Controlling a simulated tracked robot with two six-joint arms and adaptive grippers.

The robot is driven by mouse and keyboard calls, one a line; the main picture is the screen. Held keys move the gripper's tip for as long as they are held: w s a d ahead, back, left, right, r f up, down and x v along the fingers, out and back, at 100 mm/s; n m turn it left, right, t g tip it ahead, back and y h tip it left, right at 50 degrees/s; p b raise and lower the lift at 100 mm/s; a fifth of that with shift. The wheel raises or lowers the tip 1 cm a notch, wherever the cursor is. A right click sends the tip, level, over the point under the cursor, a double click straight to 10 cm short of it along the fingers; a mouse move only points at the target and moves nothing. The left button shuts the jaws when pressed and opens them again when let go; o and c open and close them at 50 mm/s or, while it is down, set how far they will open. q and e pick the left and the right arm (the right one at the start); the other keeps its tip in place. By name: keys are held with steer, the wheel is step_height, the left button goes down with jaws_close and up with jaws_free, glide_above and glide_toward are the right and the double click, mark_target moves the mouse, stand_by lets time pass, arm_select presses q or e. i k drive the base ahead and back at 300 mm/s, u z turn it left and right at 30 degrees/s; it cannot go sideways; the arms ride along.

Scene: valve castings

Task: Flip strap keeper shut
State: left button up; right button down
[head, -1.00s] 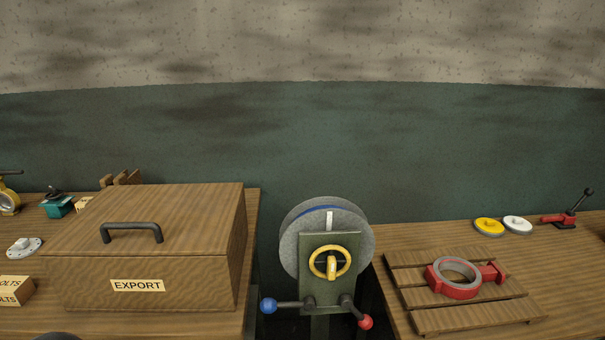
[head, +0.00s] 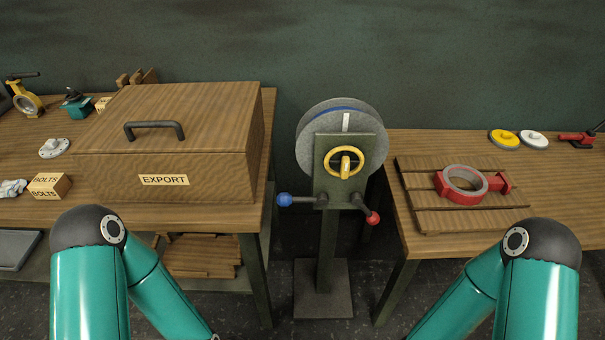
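A strap reel (head: 309,148) with grey discs and a blue band between them stands upright on a post between the two benches. A dark green plate (head: 349,189) in front of it carries a yellow handwheel (head: 344,162). A short white strip (head: 346,122) stands upright above the plate. A lever with a blue ball (head: 284,200) points left, and one with a red ball (head: 373,218) points down right. I cannot tell which part is the strap keeper. My arms enter at the bottom left and right, but both grippers are out of view.
A wooden EXPORT box (head: 190,178) with a black handle stands on the left bench. A red valve body (head: 465,187) lies on a slatted wooden pallet (head: 437,219) on the right bench. Yellow (head: 504,139) and white (head: 534,141) discs lie behind it. The post's square foot (head: 323,302) rests on the floor.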

mark_target(282, 199)
steer(key=u, duration=0.9)
steer(key=k, duration=1.1)
steer(key=z, duration=1.2)
steer(key=i, duration=1)
steer(key=z, duration=0.05)
